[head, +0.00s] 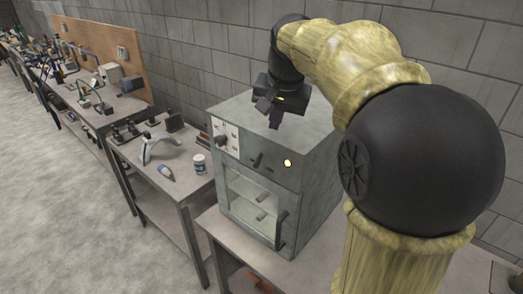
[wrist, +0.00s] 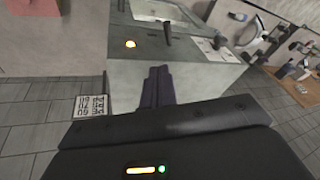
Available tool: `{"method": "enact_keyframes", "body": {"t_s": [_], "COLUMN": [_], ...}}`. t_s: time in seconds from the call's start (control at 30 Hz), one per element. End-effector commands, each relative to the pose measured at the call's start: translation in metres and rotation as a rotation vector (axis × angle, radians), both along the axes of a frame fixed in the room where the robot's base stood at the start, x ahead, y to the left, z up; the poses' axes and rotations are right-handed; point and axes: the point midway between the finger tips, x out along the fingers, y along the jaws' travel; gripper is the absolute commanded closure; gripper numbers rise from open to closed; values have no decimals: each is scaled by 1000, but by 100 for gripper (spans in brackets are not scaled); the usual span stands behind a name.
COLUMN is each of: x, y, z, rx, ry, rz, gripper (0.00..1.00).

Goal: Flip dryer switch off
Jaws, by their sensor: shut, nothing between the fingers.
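The dryer (head: 262,150) is a grey metal box with a glass-windowed door and a long dark handle, standing on a bench in the head view. Its upper front panel carries a small dark lever switch (head: 257,160) and a round lamp (head: 288,163) that glows yellow-orange. In the wrist view the lit lamp (wrist: 130,44) and the dark switch lever (wrist: 167,33) also show. My gripper (head: 274,122) is above the top of the dryer, pointing down, with its fingers together and empty. In the wrist view the shut fingers (wrist: 157,75) appear just short of the panel, apparently not touching the lever.
Longer benches with clutter run along the block wall. Open floor (head: 60,190) lies at the left.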

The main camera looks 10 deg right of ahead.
Motion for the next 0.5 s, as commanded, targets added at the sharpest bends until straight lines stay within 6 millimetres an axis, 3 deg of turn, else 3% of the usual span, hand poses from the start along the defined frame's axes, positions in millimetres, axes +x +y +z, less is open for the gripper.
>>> {"method": "enact_keyframes", "body": {"t_s": [0.27, 0.5], "x": [2, 12], "y": [0, 1], "z": [-5, -32], "rx": [-1, -2], "ry": [1, 5], "rz": [2, 3], "gripper": [100, 100]}}
